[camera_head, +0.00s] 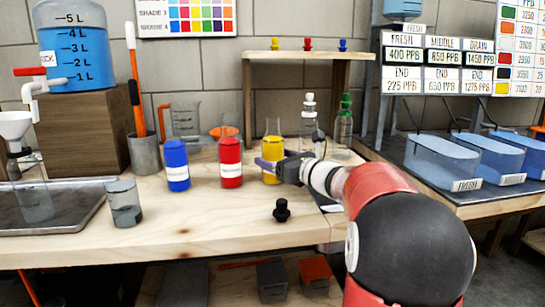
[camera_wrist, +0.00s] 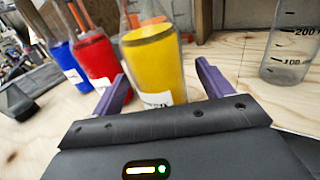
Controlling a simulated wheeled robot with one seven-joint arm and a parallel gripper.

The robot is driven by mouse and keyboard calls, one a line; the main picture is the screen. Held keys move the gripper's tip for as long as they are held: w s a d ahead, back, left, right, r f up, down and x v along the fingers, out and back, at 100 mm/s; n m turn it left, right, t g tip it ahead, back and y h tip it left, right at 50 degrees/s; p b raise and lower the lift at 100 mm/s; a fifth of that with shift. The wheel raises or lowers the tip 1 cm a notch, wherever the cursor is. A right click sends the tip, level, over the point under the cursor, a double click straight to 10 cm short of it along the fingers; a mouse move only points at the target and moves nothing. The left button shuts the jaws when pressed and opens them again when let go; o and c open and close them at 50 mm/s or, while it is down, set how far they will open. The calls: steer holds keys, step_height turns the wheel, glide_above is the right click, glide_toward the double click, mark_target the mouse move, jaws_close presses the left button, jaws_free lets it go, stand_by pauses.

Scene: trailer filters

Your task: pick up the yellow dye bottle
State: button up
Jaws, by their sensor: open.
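The yellow dye bottle (camera_head: 271,165) stands upright on the wooden bench, right of the red dye bottle (camera_head: 230,162) and the blue dye bottle (camera_head: 177,165). My gripper (camera_head: 268,165) is at the yellow bottle from the right, its jaw partly in front of the bottle's lower body. In the wrist view the yellow bottle (camera_wrist: 153,65) shows between the two open purple fingers of my gripper (camera_wrist: 160,85). The left finger looks close to the glass, and a gap shows at the right finger. I cannot tell whether either touches.
A small black stopper (camera_head: 282,210) lies on the bench in front of my gripper. Glass flasks (camera_head: 309,125) stand behind, under a wooden rack (camera_head: 300,55) with coloured stoppers. A beaker (camera_head: 124,203) and metal tray (camera_head: 60,210) are at the left. The front middle bench is mostly clear.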

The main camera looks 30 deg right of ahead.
steer(key=shift+w+a, duration=0.25)
steer(key=shift+w, duration=0.4)
steer(key=c, duration=1.3)
steer(key=shift+r, duration=0.1)
